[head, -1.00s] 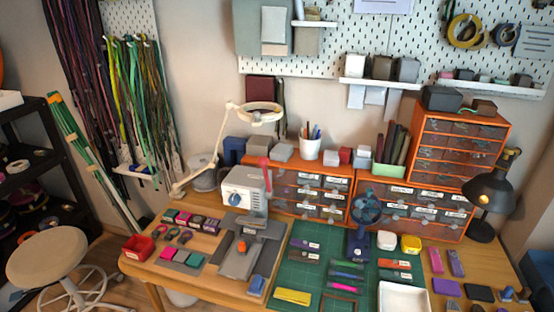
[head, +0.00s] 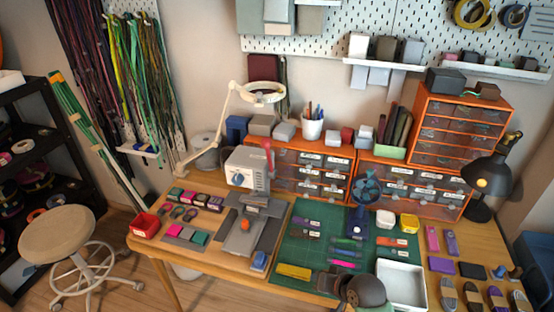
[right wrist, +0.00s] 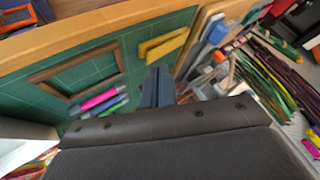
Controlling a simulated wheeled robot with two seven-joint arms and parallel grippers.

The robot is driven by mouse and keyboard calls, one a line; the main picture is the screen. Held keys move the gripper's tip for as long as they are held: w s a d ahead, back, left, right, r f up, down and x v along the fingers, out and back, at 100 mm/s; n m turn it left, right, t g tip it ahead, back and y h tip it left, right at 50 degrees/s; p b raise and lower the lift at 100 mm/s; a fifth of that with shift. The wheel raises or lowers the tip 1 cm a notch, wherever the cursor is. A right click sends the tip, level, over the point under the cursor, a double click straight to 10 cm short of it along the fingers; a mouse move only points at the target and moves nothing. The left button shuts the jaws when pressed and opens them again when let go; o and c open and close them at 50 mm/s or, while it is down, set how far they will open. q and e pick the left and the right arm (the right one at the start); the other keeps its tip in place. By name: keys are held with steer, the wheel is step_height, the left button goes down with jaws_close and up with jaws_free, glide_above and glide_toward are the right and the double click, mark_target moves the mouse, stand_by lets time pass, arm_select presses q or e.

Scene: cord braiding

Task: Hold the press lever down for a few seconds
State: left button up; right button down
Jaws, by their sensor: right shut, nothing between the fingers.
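The press (head: 246,172) is a pale grey box with a blue dial, standing on the wooden table left of the middle. Its red lever (head: 268,156) sticks up at its right side. A grey base with an orange knob (head: 245,224) lies in front of it. My right gripper (head: 322,281) is low at the table's front edge, over the green mat, well apart from the lever and to its lower right. Its fingers (right wrist: 157,88) are shut and empty in the right wrist view. The lever cannot be made out there. My left gripper is not in view.
The green mat (head: 318,222) holds pens, a yellow piece (head: 293,271) and a small blue fan (head: 366,190). A white tray (head: 423,284) is right of my arm. A ring lamp (head: 262,91) reaches over behind the press. Orange drawers (head: 283,158) stand at the back.

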mark_target(269, 158)
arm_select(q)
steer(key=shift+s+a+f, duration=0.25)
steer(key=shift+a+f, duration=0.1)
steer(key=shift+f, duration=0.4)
arm_select(e)
steer(key=w+a+r+m+t+y, duration=0.1)
steer(key=w+r+m+t+y, duration=0.2)
steer(key=w+r, duration=0.8)
steer(key=w+a+r+m+t+y, duration=0.1)
steer(key=w+r+m+t+y, duration=0.2)
steer(key=w+r, duration=0.9)
step_height(269, 158, up, 6)
steer(key=shift+a+r+y, duration=0.2)
steer(key=shift+r+y, duration=0.05)
steer(key=shift+y, duration=0.45)
steer(key=shift+w, duration=0.1)
